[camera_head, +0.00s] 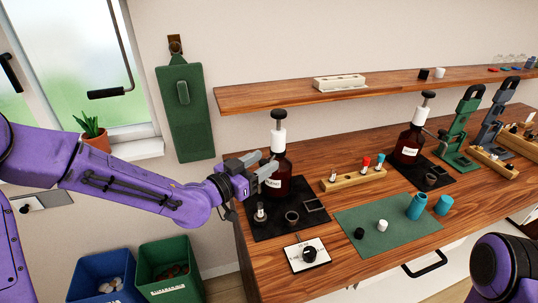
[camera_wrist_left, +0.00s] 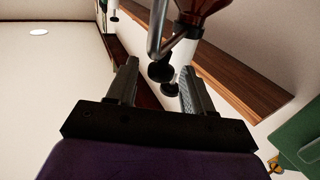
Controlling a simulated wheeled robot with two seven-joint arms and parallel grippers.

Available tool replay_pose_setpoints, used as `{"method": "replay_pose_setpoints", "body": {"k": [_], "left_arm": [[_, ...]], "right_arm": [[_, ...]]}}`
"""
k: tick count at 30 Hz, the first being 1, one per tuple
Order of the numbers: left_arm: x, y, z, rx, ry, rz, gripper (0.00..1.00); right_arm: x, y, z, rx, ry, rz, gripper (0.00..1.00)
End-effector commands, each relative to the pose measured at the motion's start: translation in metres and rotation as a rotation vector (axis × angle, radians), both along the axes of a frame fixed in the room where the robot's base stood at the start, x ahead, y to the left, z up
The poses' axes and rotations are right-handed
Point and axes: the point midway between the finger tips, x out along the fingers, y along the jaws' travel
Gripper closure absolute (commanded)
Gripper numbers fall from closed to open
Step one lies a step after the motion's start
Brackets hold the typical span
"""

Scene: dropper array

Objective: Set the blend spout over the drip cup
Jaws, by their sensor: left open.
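A brown pump bottle (camera_head: 277,182) with a white collar and black top stands upright at the back of the left black mat (camera_head: 262,228). Its label is too small to read. In the left wrist view a bent metal spout (camera_wrist_left: 158,35) comes from the brown bottle (camera_wrist_left: 203,8). A small dark cup (camera_head: 292,217) stands on the mat, in front of the bottle. My left gripper (camera_head: 266,171) is open, at the bottle's left side near its neck; its fingers partly hide the bottle. In the wrist view the spout's lower bend lies above the gap between the fingertips (camera_wrist_left: 158,82).
A second pump bottle (camera_head: 408,143) stands on another mat to the right. A wooden rack (camera_head: 352,180) with small vials and a green mat (camera_head: 372,240) with caps lie between. A dial box (camera_head: 307,254) sits at the front left. A wall shelf (camera_head: 290,96) hangs behind.

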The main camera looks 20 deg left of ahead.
Motion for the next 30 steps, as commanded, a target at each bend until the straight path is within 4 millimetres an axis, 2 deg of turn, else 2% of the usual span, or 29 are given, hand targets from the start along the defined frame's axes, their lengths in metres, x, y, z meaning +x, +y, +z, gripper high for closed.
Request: {"method": "replay_pose_setpoints", "body": {"k": [3, 6, 14, 15, 19, 20, 26, 30], "left_arm": [[0.017, -0.009, 0.001, 0.001, 0.003, 0.0, 0.48], [0.025, -0.014, 0.0, -0.002, 0.002, 0.0, 0.48], [0.028, -0.015, 0.0, -0.004, 0.002, 0.0, 0.48], [0.027, -0.015, 0.0, -0.004, 0.002, 0.0, 0.52], [0.028, -0.015, 0.0, -0.004, 0.002, 0.0, 0.94], [0.028, -0.015, 0.0, -0.004, 0.002, 0.001, 1.0], [0.028, -0.017, 0.0, -0.004, 0.0, 0.003, 1.0], [0.03, -0.029, -0.001, -0.002, -0.001, 0.014, 1.0]], "right_arm": [[0.0, 0.0, 0.008, 0.0, 0.0, 0.0, 0.57], [0.0, 0.0, 0.009, 0.0, 0.0, 0.0, 0.57], [0.0, 0.0, 0.009, 0.0, 0.0, 0.0, 0.57], [0.0, 0.0, 0.009, 0.0, 0.0, 0.0, 0.57], [0.0, 0.0, 0.009, 0.0, 0.0, 0.0, 0.57], [0.0, 0.0, 0.009, 0.0, 0.0, 0.0, 0.57], [0.0, 0.0, 0.008, 0.0, 0.0, 0.0, 0.57], [0.0, 0.0, 0.003, 0.0, 0.0, 0.0, 0.57]]}}
